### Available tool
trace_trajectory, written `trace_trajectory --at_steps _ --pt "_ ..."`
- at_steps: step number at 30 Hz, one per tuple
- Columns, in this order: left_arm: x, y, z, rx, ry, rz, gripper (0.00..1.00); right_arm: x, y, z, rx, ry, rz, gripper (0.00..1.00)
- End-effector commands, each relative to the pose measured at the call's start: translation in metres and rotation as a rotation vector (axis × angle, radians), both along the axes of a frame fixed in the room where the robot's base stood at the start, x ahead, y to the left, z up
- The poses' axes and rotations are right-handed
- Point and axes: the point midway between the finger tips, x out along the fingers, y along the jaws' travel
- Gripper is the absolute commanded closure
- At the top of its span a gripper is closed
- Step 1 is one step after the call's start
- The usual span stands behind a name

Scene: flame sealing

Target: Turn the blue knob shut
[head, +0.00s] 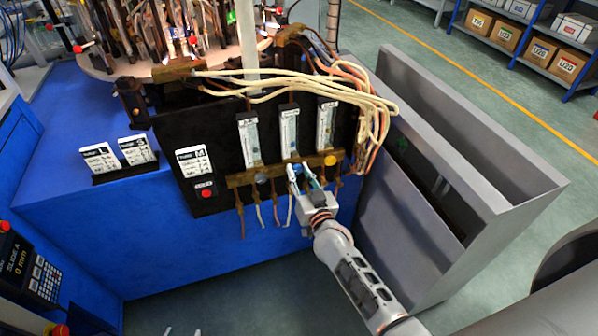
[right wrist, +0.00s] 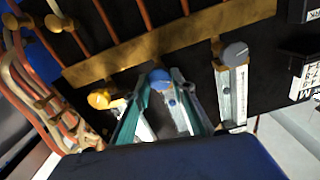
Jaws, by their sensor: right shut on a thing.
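The blue knob (right wrist: 158,76) sits on the brass bar at the foot of the middle flowmeter (head: 289,130). My right gripper (head: 302,170) reaches it from the front. In the right wrist view the two fingers (right wrist: 159,84) stand on either side of the knob and are shut on it. In the head view the fingers mostly hide the knob. My left gripper (head: 182,331) shows only as two pale tips at the bottom edge, spread apart with nothing between them.
A yellow knob (head: 330,160) and a grey knob (head: 262,178) flank the blue one closely. Pale hoses (head: 350,88) loop above and right of the panel. A grey metal bin (head: 400,180) stands right of my right arm. Label cards (head: 137,149) stand at left.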

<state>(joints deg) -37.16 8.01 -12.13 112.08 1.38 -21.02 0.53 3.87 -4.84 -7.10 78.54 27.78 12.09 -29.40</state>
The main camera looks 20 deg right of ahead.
Motion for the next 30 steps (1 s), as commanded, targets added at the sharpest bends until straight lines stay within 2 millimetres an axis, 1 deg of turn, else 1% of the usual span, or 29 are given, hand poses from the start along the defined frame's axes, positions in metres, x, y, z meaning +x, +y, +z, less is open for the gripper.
trace_trajectory --at_steps 1,6,15,24,30 --pt "0.001 0.000 0.006 0.000 -0.004 0.000 0.60 0.000 0.000 0.002 0.035 0.001 0.001 0.97" --pt "0.004 0.000 0.017 -0.001 -0.013 0.000 0.60 0.000 -0.001 0.002 0.184 0.007 0.001 0.97" --pt "0.008 -0.001 0.031 -0.003 -0.025 0.000 0.60 0.000 -0.002 0.001 0.471 0.017 0.000 0.97" --pt "0.009 -0.001 0.036 -0.002 -0.026 -0.001 0.60 0.000 -0.003 -0.001 0.753 0.026 0.000 0.97" --pt "0.008 -0.001 0.035 -0.001 -0.023 -0.001 0.60 0.000 -0.003 -0.001 0.913 0.031 0.000 0.97"
